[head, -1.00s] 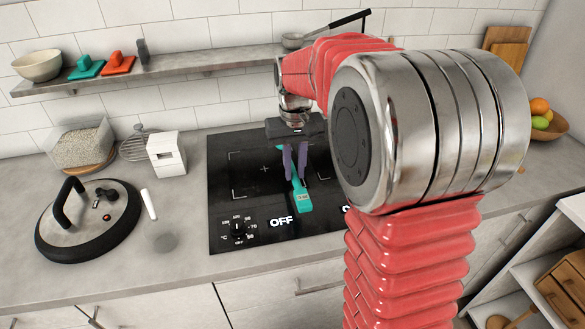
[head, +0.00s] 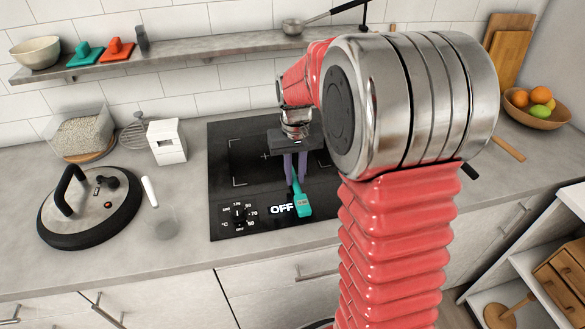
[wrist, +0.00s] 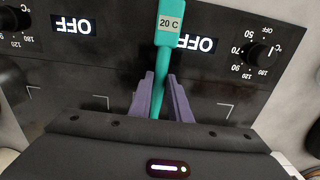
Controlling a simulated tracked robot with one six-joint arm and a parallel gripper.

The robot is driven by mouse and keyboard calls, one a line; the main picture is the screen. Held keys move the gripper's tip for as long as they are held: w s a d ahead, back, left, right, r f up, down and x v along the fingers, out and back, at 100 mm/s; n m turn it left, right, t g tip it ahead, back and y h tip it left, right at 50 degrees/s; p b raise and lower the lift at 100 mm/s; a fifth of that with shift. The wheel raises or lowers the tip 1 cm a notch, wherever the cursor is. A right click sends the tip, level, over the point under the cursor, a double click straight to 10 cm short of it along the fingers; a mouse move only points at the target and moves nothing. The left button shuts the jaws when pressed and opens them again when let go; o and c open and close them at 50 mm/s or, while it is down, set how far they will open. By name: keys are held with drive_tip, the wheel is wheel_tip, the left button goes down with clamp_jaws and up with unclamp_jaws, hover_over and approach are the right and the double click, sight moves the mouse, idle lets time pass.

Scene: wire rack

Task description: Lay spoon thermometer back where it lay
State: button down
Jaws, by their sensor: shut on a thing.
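The spoon thermometer is teal with a small display reading 20 C; its head shows in the head view (head: 302,206) and in the wrist view (wrist: 169,28). My gripper (head: 296,183) has its purple fingers shut on the thermometer's stem, over the black cooktop (head: 225,190). In the wrist view my gripper (wrist: 160,82) has a finger on each side of the teal stem, and the display end points away from my palm. The stem's other end is hidden by my gripper. I cannot tell whether the thermometer touches the cooktop.
A lid (head: 92,212) with a black rim and a glass with a white stick (head: 148,190) stand left of the cooktop. A white box (head: 167,142) and a grain container (head: 80,132) are behind them. A shelf (head: 190,57) runs above. A fruit bowl (head: 538,117) is at right.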

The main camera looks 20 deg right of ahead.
drive_tip(key=shift+f, duration=0.5)
drive_tip(key=c, duration=1.6)
unclamp_jaws()
drive_tip(key=shift+o, duration=0.2)
wheel_tip(320, 180, up, 14)
drive_tip(key=shift+f, duration=0.15)
